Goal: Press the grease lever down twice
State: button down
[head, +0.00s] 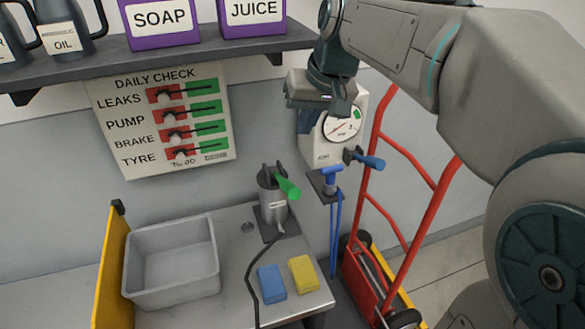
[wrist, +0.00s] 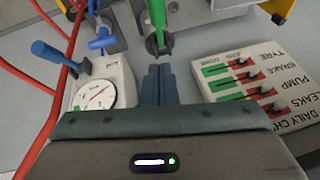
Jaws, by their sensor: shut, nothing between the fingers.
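The grease pump (head: 273,208) is a grey cylinder on the bench top, with a black hose running from it. Its lever has a green grip (head: 288,188) that points out to the right and slightly down. In the wrist view the green grip (wrist: 157,18) shows at the top middle, beyond my fingertips. My gripper (head: 340,106) is in front of the white gauge box, above and to the right of the lever, apart from it. In the wrist view the fingers of my gripper (wrist: 158,68) are together and empty.
The gauge box (head: 323,150) has a blue handle (head: 370,161). A blue tap (head: 331,174) is below it, and a red hand truck (head: 429,212) stands right. The grey bin (head: 170,262), blue block (head: 271,281) and yellow block (head: 304,274) are on the bench. A shelf (head: 160,64) overhangs.

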send_over(288, 182)
jog(key=w+d, duration=0.1)
notch_tip(288, 182, down, 10)
jog(key=shift+d+r+p, duration=0.1)
jog(key=shift+r+p, duration=0.15)
jog(key=shift+p, duration=0.2)
jog(key=shift+s+f, duration=0.3)
jog(key=shift+f, duration=0.2)
jog(key=shift+s+f, duration=0.3)
jog(key=shift+f, duration=0.2)
jog(key=shift+s+f, duration=0.3)
jog(key=shift+f, duration=0.35)
jog(key=shift+s+f, duration=0.1)
jog(key=shift+f, duration=0.05)
